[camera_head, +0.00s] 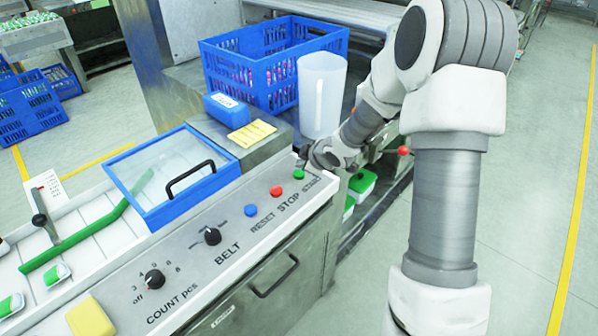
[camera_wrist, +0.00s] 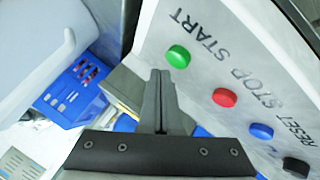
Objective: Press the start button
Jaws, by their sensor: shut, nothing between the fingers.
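The green start button (camera_head: 298,174) sits at the right end of the sloped control panel (camera_head: 190,262), above the word START. It also shows in the wrist view (camera_wrist: 178,57), up and to the right of my fingertips. My gripper (camera_wrist: 160,74) is shut and empty, with its fingers pointing towards the panel edge beside the green button. In the head view my gripper (camera_head: 306,152) is just behind the green button, and a gap to the button is hard to judge. The red stop button (camera_head: 276,191) and the blue reset button (camera_head: 251,210) stand to the left of the green one.
A white jug (camera_head: 321,95) stands close behind my gripper. A blue crate (camera_head: 270,62), a blue block (camera_head: 227,108) and a yellow note (camera_head: 251,132) are behind the panel. Black BELT (camera_head: 212,236) and COUNT (camera_head: 154,280) knobs and a yellow sponge (camera_head: 90,317) are further left.

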